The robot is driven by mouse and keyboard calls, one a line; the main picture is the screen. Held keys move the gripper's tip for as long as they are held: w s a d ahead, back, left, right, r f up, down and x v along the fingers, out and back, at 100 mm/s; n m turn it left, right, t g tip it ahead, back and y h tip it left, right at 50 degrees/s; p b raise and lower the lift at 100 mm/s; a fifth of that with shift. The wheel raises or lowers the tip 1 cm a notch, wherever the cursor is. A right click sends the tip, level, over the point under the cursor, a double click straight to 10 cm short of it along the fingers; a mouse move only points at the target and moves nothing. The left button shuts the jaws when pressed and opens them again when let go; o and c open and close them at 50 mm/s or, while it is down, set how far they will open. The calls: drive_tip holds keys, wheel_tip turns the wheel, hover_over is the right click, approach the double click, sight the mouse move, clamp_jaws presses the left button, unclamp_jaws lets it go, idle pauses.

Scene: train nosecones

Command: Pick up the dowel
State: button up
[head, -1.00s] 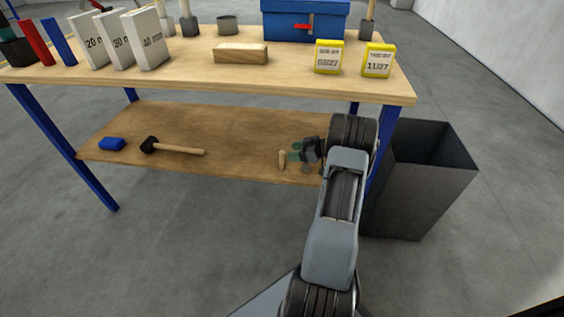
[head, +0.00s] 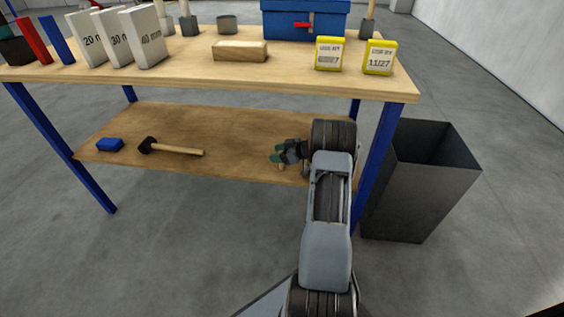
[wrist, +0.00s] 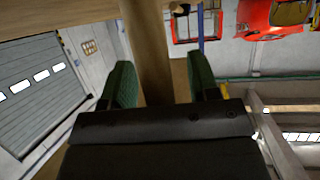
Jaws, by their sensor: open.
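The dowel (head: 281,167) is a short pale wooden peg on the lower shelf of the workbench, mostly hidden by my gripper in the head view. In the wrist view the dowel (wrist: 148,50) shows as a brown wooden bar between the two green finger pads. My gripper (head: 275,157) is open at the dowel, just above the lower shelf. In the wrist view my gripper (wrist: 162,85) has one finger on each side of the dowel. The left finger looks closer to it than the right one. I cannot tell whether either touches it.
The lower shelf (head: 225,130) also holds a mallet (head: 172,149) and a blue block (head: 110,145). The tabletop (head: 190,75) lies above my gripper. A blue table leg (head: 375,165) and a dark bin (head: 425,190) stand right of my arm. The shelf's middle is clear.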

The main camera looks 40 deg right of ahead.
drive_tip(key=shift+c, duration=0.5)
drive_tip(key=c, duration=0.9)
drive_tip(key=shift+r, duration=0.15)
